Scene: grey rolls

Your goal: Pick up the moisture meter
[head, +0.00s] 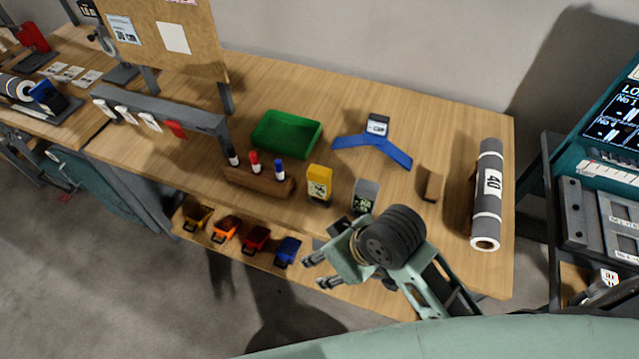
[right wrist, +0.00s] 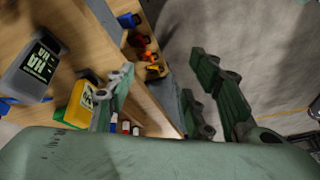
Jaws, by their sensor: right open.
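Two small upright instruments stand near the table's front edge, and I cannot tell which is the moisture meter. One is a yellow device (head: 319,184) with a pale face. The other is a grey device (head: 366,196) with a dark, green-lettered face, just right of it. In the right wrist view the grey device (right wrist: 32,72) is at far left and the yellow one (right wrist: 80,103) lies partly behind a finger. My right gripper (head: 319,271) is open and empty, in front of the devices near the table's front edge. My left gripper is not in view.
A wooden marker holder (head: 258,182) is left of the yellow device. Behind are a green tray (head: 287,134) and a blue stand (head: 372,146) with a small device. A grey roll (head: 488,195) and wooden block (head: 431,184) are right. Small coloured bins (head: 255,239) sit on a lower shelf.

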